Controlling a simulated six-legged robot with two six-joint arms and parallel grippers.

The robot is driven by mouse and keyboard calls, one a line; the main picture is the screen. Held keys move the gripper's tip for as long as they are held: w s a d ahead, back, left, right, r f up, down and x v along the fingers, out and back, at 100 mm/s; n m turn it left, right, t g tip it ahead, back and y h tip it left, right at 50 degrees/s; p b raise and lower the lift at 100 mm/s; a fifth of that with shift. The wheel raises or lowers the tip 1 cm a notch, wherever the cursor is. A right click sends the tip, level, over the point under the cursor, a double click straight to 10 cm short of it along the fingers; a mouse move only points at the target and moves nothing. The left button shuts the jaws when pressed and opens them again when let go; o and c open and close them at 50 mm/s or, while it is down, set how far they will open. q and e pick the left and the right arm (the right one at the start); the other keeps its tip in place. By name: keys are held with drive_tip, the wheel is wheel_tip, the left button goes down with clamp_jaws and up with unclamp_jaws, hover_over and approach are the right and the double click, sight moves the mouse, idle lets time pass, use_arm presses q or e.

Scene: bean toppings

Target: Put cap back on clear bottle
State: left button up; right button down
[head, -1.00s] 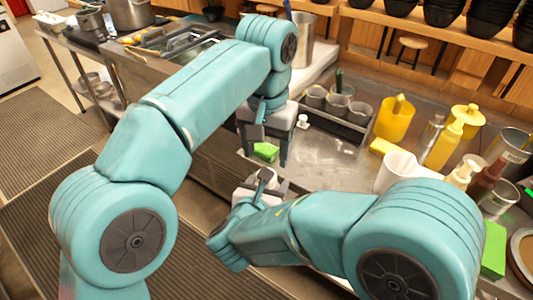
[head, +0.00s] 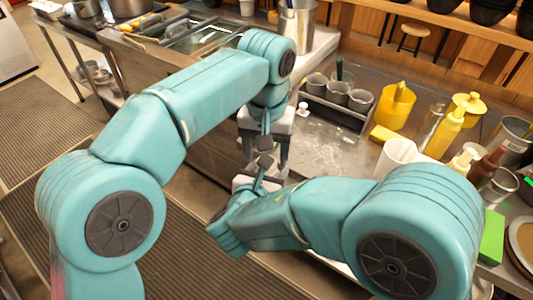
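My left gripper (head: 265,148) points down at the counter's front edge, its two fingers apart. My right gripper (head: 262,170) is just below it, close to or touching the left fingers from this angle. The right fingertips overlap the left gripper and their opening is unclear. I cannot make out a clear bottle or its cap; anything between the grippers is hidden or too small to tell. A small white knob-like thing (head: 303,108) stands on the counter beside the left gripper; I cannot tell what it is.
A grey caddy with metal cups (head: 338,94) stands behind. Yellow containers (head: 396,105), a yellow squeeze bottle (head: 445,132), a white cup (head: 397,157) and a green block (head: 491,237) crowd the right. The counter middle (head: 330,155) is clear.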

use_arm(q)
drive_tip(key=shift+f, duration=0.8)
drive_tip(key=c, duration=1.1)
drive_tip(key=m, duration=0.3)
drive_tip(key=o, duration=1.2)
drive_tip(key=shift+r, duration=2.25)
